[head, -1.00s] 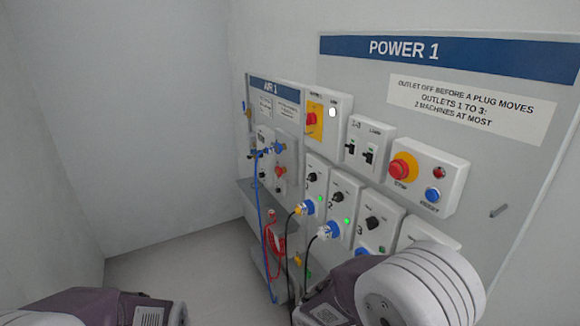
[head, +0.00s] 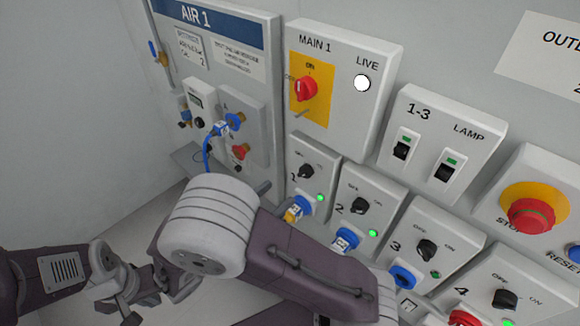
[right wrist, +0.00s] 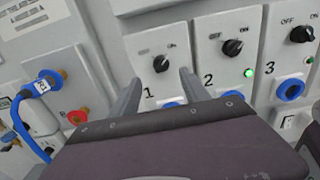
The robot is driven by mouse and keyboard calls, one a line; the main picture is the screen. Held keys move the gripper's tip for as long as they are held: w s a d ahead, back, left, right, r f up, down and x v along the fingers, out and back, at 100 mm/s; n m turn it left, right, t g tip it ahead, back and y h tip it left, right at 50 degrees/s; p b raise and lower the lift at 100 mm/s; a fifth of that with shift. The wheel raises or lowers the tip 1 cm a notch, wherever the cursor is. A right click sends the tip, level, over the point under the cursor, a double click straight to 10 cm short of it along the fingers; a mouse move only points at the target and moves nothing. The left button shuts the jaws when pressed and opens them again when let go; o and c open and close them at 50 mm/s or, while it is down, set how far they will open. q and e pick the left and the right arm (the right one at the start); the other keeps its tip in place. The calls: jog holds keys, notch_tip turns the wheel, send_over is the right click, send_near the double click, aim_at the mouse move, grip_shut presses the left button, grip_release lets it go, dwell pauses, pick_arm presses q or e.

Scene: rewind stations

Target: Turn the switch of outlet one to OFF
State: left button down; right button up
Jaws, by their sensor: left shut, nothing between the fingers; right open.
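Outlet one is a pale panel (head: 324,160) numbered 1, with a black rotary switch (head: 307,171), a lit green lamp (head: 320,197) and a yellow-and-blue plug (head: 297,210). In the right wrist view, its switch (right wrist: 161,64) has its pointer toward the upper right, on the ON side. My right gripper (right wrist: 158,77) is open and empty. Its two fingers point at the outlet one panel, their tips below and on either side of the switch. In the head view my right arm hides most of this gripper. My left gripper (head: 130,310) is shut and empty at lower left, away from the panel.
Outlet two (head: 372,200), with a lit green lamp, is close on the right; outlets three (head: 433,236) and four follow. The red MAIN 1 switch (head: 306,89) is above. The AIR 1 board (head: 262,60) with a blue hose (head: 207,150) stands left. A red stop button (head: 532,214) is right.

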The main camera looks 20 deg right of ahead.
aim_at(301, 175)
jog(key=x, duration=0.8)
jog(key=shift+p, duration=0.4)
jog(key=shift+d, duration=0.4)
grip_shut()
